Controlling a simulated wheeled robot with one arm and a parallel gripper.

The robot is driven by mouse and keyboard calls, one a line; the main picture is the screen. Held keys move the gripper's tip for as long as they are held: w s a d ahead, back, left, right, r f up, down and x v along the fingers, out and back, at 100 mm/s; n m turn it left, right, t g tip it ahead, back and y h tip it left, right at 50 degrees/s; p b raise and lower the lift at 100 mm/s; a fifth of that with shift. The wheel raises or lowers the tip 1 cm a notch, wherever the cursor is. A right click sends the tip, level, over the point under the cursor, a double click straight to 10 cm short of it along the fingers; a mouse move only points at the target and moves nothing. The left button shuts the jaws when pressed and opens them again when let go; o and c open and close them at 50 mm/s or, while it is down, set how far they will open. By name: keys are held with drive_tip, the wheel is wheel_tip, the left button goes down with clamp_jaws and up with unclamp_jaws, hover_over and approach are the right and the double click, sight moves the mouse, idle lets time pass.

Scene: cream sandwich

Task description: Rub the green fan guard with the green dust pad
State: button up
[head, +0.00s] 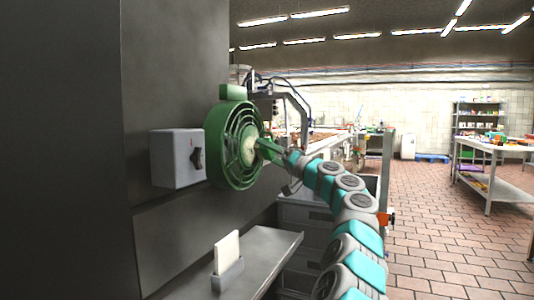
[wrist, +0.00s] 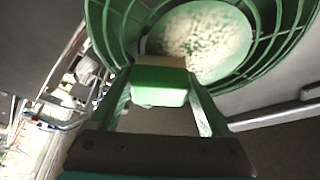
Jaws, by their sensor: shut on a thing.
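The green fan guard (head: 232,150) is a round cage on the dark wall in the head view. In the wrist view its ribs (wrist: 273,50) curve around a pale, speckled centre disc (wrist: 205,40). My gripper (head: 262,146) is at the right side of the guard, near its middle. In the wrist view my gripper (wrist: 160,90) is shut on the green dust pad (wrist: 160,86), a small block with a tan far side. The pad overlaps the lower left edge of the disc in that view. I cannot tell whether it touches the guard.
A grey switch box (head: 177,158) with a dark knob is on the wall left of the guard. Below, a metal shelf (head: 262,255) bears a small holder with a white card (head: 227,252). Tiled floor (head: 435,220) is open to the right, with a worktable (head: 490,170) beyond.

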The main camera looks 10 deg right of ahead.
sight(262, 149)
drive_tip(key=shift+r, duration=0.6)
drive_tip(key=shift+s+a+f+b, duration=0.15)
drive_tip(key=shift+s+a+b, duration=0.3)
drive_tip(key=shift+b, duration=0.7)
drive_tip(key=shift+s+a+b, duration=0.5)
drive_tip(key=shift+s+b, duration=0.1)
drive_tip(key=shift+b, duration=0.6)
drive_tip(key=shift+s+a, duration=0.1)
drive_tip(key=shift+a, duration=0.05)
